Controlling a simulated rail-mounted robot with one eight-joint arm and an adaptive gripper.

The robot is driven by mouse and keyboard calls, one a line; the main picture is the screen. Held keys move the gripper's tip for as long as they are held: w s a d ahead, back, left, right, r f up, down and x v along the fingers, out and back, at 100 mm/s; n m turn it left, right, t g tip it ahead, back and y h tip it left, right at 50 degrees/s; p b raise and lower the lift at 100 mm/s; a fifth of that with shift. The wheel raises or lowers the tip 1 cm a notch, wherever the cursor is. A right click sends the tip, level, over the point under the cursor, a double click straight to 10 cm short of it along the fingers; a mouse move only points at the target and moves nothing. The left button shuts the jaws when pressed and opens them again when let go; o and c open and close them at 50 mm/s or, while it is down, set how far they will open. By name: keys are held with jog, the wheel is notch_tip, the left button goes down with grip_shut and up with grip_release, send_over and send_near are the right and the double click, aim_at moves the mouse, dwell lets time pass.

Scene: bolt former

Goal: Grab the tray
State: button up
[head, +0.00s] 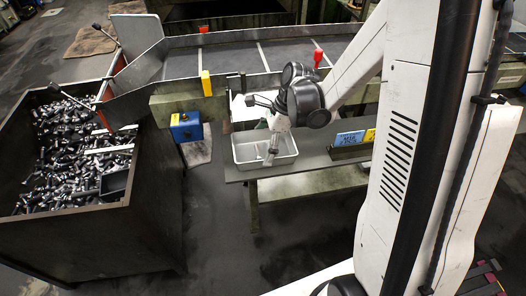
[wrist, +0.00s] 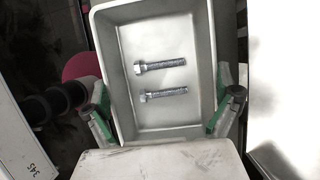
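The tray (head: 243,161) is a light grey, shallow rectangular tray on the bench right of the bolt bin. In the wrist view the tray (wrist: 192,38) fills the middle and holds two silver bolts (wrist: 160,66) lying side by side. My gripper (wrist: 163,110) is open, with one green-padded finger at each side of the tray's near part. The fingers splay outward, and whether the pads touch the walls cannot be told. In the head view my gripper (head: 270,154) points down at the tray, its fingers small and partly blended with it.
The bench (head: 300,160) has free room right of the tray, with blue and yellow signs (head: 350,138) beyond. A blue box (head: 186,127) hangs to the left. A large dark bin (head: 95,240) full of bolts stands at far left. A metal chute (head: 225,58) runs behind.

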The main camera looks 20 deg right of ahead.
jog(key=c, duration=1.3)
jog(key=shift+c, duration=0.2)
